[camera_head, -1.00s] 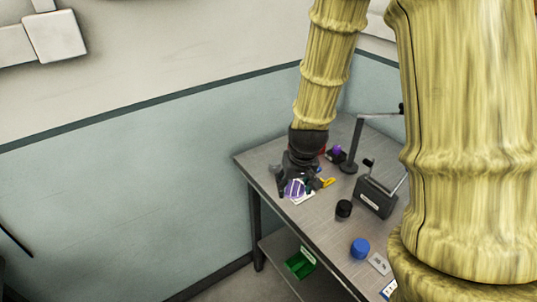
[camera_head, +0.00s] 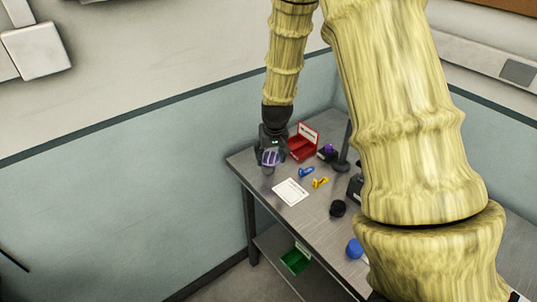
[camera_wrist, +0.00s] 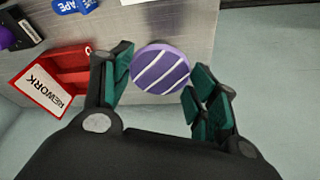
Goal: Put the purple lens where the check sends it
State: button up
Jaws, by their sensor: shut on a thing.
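The purple lens (camera_wrist: 160,68) is a round disc with white diagonal stripes. My gripper (camera_wrist: 157,84) is shut on it, with teal-padded fingers on either side. In the head view the gripper (camera_head: 270,153) holds the lens (camera_head: 270,158) at the table's back left corner, beside the red bin. A red bin (camera_head: 301,143) stands at the table's back. In the wrist view its label reads REWORK (camera_wrist: 41,95). A green bin (camera_head: 295,260) sits on the lower shelf; its label is unreadable. A white printed card (camera_head: 291,191) lies on the table.
A blue tag (camera_head: 306,172) and a yellow item (camera_head: 320,183) lie near the card. A dark block with a purple top (camera_head: 327,152) stands right of the red bin. A black cylinder (camera_head: 338,208) and a blue one (camera_head: 355,248) stand nearer. My arm hides the table's right side.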

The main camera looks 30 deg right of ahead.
aim_at(269, 155)
jog(key=w, duration=0.1)
jog(key=w+d, duration=0.1)
jog(key=shift+w+f, duration=0.2)
jog(key=shift+w, duration=0.1)
jog(key=shift+s+a+f+p, duration=0.1)
jog(key=shift+s+f+p, duration=0.05)
jog(key=shift+f+p, duration=1)
jog(key=shift+f, duration=0.6)
jog(key=shift+f, duration=0.1)
jog(key=o, duration=0.9)
jog(key=shift+b+v, duration=1.55)
jog(key=shift+v, duration=4.6)
jog(key=shift+f, duration=0.1)
